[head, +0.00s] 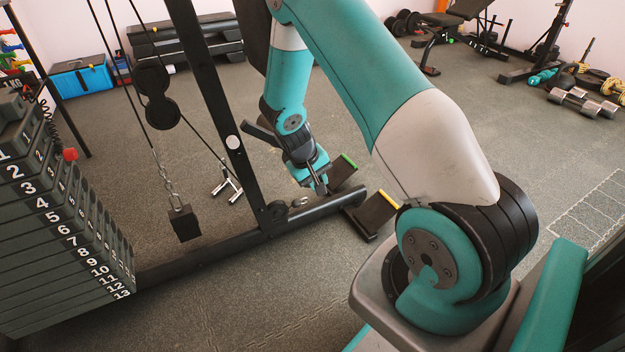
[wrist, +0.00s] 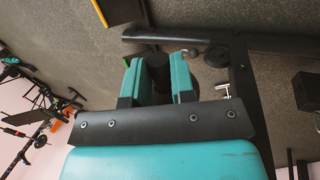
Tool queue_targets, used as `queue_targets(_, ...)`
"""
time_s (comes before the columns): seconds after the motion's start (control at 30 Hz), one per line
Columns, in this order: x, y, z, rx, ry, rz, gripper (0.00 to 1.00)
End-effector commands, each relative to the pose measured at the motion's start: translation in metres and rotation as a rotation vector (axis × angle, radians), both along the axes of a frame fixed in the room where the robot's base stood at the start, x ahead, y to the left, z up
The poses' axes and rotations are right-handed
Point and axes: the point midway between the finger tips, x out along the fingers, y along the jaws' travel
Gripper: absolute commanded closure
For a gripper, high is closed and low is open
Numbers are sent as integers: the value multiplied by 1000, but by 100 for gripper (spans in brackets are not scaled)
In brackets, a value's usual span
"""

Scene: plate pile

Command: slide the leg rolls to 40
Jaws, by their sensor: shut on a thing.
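My gripper (head: 318,184) is low beside the base rail of the cable machine, below my teal forearm. In the wrist view its two teal fingers (wrist: 163,78) are closed around a dark, rounded piece (wrist: 157,62), mostly hidden between them. I cannot tell whether this piece belongs to the leg rolls. No leg rolls can be clearly made out, and no scale or mark reading 40 can be read in either view.
The black base rail (head: 225,240) runs beside my gripper. Black plates with a green edge (head: 340,175) and a yellow edge (head: 373,213) lie close right of it. Floor is open behind.

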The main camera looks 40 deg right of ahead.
Motion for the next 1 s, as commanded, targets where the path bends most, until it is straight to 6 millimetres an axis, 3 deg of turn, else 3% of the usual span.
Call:
queue_targets(0.47, -2, -3, 3, -4, 3, -4, 100)
queue_targets(0.5, -2, -3, 3, -3, 3, -4, 75)
queue_targets(0.6, -1, -3, 3, -3, 2, -3, 52)
queue_targets(0.87, -1, -2, 3, -1, 1, -1, 52)
queue_targets(1.0, 1, 2, 16, -2, -2, 0, 52)
